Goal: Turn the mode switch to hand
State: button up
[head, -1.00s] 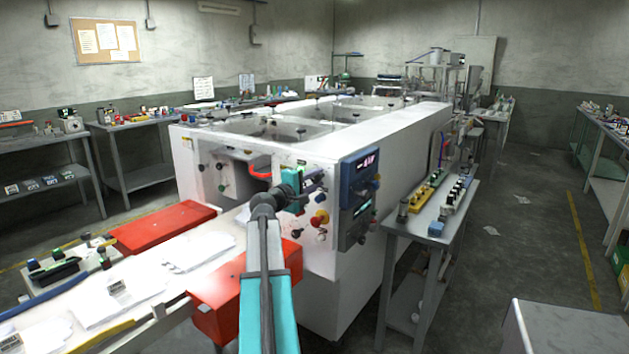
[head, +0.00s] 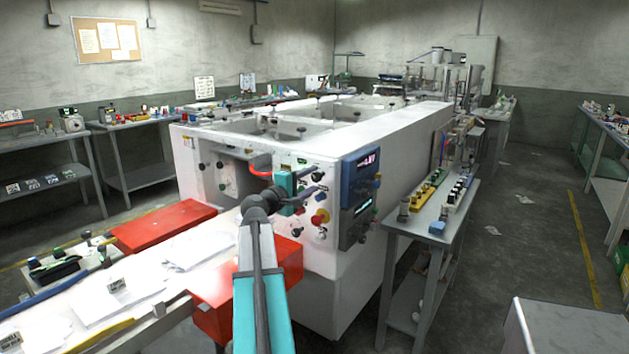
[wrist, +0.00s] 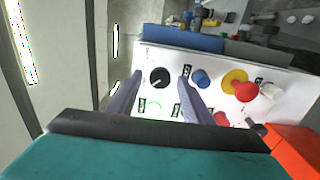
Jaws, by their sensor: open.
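The machine's white control panel (wrist: 215,100) fills the middle of the wrist view. A black rotary knob (wrist: 160,77) with a pale pointer line sits on it, and it looks like the mode switch; its label is too small to read. My gripper (wrist: 160,72) is open, with one finger to each side of this knob in the picture. I cannot tell how far the fingertips stand from the panel. In the head view my gripper (head: 303,190) is in front of the panel and hides part of it.
Close to the knob are a blue button (wrist: 200,77), a red mushroom button on a yellow ring (wrist: 243,90), and a green-ringed button (wrist: 153,104). A red box (head: 215,290) lies below the arm. A side table (head: 450,225) stands right of the machine.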

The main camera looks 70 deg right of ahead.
jog(key=b+v, duration=0.1)
jog(key=v, duration=0.9)
jog(key=shift+a, duration=0.2)
dwell(0.3)
